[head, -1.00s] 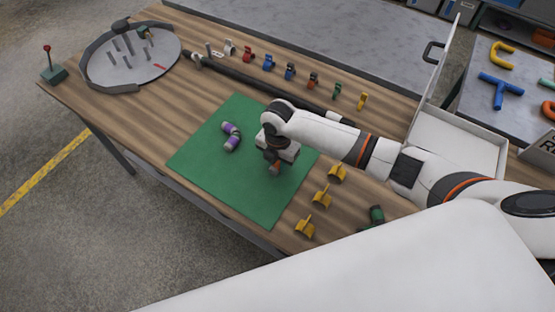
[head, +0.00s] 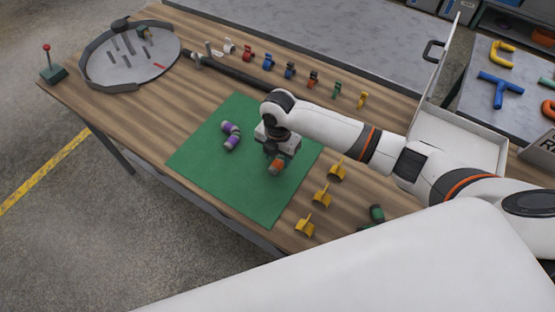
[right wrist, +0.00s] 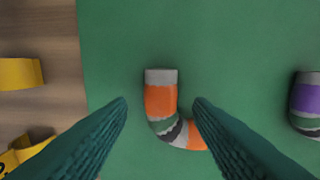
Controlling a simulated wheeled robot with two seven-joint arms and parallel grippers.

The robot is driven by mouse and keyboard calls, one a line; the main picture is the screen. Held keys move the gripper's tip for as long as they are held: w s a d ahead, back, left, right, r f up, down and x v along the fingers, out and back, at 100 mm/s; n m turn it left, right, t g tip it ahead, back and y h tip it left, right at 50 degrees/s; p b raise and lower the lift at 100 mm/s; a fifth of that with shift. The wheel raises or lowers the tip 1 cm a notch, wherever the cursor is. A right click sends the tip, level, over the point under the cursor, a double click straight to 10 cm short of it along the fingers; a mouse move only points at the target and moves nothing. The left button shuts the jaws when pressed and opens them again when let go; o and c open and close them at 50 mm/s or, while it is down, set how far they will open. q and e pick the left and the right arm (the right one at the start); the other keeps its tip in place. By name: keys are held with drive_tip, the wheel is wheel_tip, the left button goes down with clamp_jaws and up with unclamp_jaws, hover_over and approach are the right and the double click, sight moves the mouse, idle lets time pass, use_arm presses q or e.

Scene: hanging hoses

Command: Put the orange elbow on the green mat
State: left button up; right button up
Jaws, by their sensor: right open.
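The orange elbow (head: 277,164) lies on the green mat (head: 230,185), below my right gripper (head: 276,152). In the right wrist view the orange elbow (right wrist: 160,100) shows grey end bands and a green and dark band at its bend. It lies flat on the mat (right wrist: 225,40). My right gripper (right wrist: 160,106) is open, its fingers on either side of the elbow in that view with gaps to it. A purple elbow (head: 231,137) also lies on the mat, left of the gripper. My left gripper is not in view.
Yellow holders (head: 320,195) stand right of the mat, near a green piece (head: 376,214). A long dark bar (head: 240,75) and a row of coloured clips lie behind. A round grey tray (head: 130,60) with pegs stands at far left.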

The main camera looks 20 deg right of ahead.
sight(278, 163)
wheel_tip(278, 163, up, 9)
drive_tip(key=shift+r+b, duration=0.2)
drive_tip(key=shift+b, duration=0.15)
drive_tip(key=shift+f, duration=0.1)
